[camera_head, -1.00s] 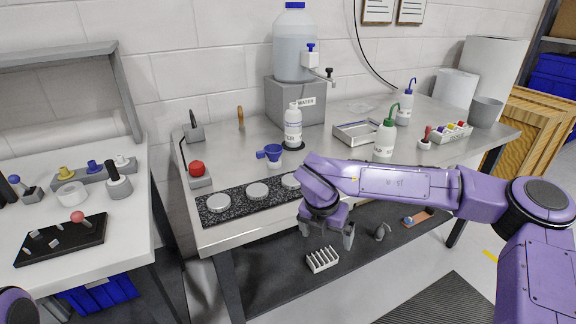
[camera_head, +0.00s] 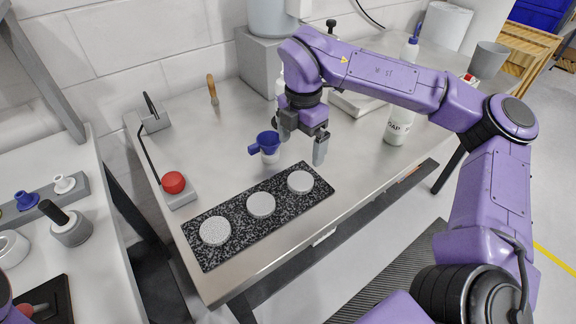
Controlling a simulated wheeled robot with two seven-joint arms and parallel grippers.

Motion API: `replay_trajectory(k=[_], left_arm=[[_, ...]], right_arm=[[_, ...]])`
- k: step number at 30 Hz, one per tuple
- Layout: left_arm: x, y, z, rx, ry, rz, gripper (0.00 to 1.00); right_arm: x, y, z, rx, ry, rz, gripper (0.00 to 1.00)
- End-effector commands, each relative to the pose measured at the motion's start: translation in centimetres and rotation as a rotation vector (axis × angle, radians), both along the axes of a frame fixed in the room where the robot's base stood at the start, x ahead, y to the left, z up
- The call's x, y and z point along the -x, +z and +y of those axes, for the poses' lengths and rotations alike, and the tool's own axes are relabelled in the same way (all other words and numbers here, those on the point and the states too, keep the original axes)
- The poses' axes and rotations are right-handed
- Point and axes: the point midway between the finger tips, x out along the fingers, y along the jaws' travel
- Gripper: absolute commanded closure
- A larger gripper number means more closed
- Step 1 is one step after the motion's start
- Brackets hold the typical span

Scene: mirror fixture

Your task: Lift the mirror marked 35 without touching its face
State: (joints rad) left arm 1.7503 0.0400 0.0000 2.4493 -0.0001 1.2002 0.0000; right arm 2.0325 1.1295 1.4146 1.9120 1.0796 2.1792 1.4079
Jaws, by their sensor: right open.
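Three round grey discs, which look like the mirrors, lie flat in a row on a black speckled slab: the left disc (camera_head: 215,231), the middle disc (camera_head: 261,204) and the right disc (camera_head: 300,181). The slab (camera_head: 239,234) lies along the front edge of the steel table. No number can be read on any disc, so I cannot tell which is marked 35. My right gripper (camera_head: 303,150) is open and empty, fingers pointing down, above the table just behind the right disc. My left gripper is not in view.
A red button on a grey base (camera_head: 173,182) is left of the slab. A soap bottle (camera_head: 398,126) stands to the right. The table right of the slab is bare.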

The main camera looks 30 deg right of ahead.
Motion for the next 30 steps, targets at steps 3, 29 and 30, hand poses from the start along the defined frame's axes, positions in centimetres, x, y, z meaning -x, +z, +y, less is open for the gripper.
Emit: replay_trajectory(k=[3,29,30], left_arm=[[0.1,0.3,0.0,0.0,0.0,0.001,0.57],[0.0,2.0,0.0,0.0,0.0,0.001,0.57],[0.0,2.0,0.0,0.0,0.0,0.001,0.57]], right_arm=[[0.1,-2.1,0.1,0.0,0.002,0.006,0.0],[0.1,-10.3,0.1,-0.001,-0.001,0.001,0.3],[0.1,-10.3,0.1,-0.001,-0.001,0.002,0.43]])
